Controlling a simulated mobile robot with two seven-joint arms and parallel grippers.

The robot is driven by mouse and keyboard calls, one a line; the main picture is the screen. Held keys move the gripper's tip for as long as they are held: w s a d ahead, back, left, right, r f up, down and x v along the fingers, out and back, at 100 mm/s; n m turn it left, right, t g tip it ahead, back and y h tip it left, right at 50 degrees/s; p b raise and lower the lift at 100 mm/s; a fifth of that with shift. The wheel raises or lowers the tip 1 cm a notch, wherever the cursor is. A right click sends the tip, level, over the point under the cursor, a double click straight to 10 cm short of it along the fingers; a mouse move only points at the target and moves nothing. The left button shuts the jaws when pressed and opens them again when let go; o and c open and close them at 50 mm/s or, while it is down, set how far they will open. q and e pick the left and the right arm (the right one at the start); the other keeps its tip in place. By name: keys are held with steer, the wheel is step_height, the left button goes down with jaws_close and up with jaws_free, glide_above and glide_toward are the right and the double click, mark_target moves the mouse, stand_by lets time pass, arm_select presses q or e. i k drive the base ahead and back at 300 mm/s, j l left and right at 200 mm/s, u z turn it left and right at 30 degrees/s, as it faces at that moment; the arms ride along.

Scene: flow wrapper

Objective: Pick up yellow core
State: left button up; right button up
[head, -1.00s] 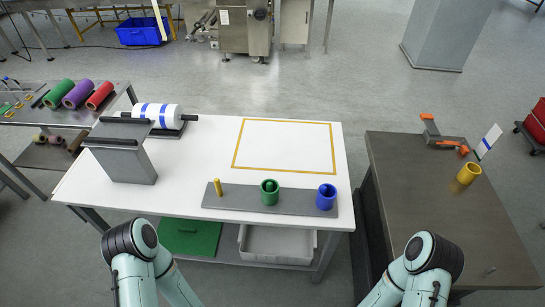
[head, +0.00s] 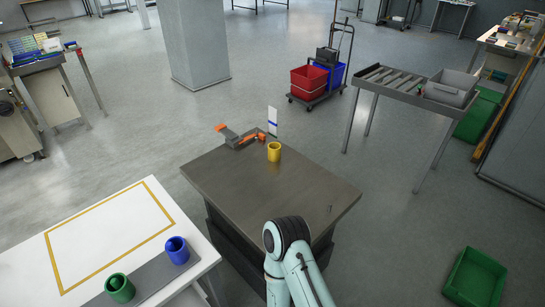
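The yellow core (head: 274,152) is a short hollow cylinder. It stands upright on the dark grey table (head: 225,190), near that table's far edge. One of my arms shows at the bottom middle of the head view, below the table's near side and well short of the core. Its gripper is not visible. My other arm and its gripper are out of the picture.
An orange-handled tool (head: 240,138) and a white card with a blue stripe (head: 272,121) are close to the core. The white table (head: 105,235) at left holds a green core (head: 119,288) and a blue core (head: 177,250). The dark table's middle is clear.

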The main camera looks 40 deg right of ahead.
mark_target(274, 148)
steer(key=l+z, duration=0.15)
steer(key=z, duration=1.25)
steer(key=j+u, duration=0.15)
steer(key=u, duration=0.3)
steer(key=j+u, duration=0.2)
steer(key=u, duration=0.3)
steer(key=j+u, duration=0.2)
steer(key=u, duration=0.25)
steer(key=z, duration=1.7)
steer(key=l, duration=1.3)
steer(key=i, duration=0.05)
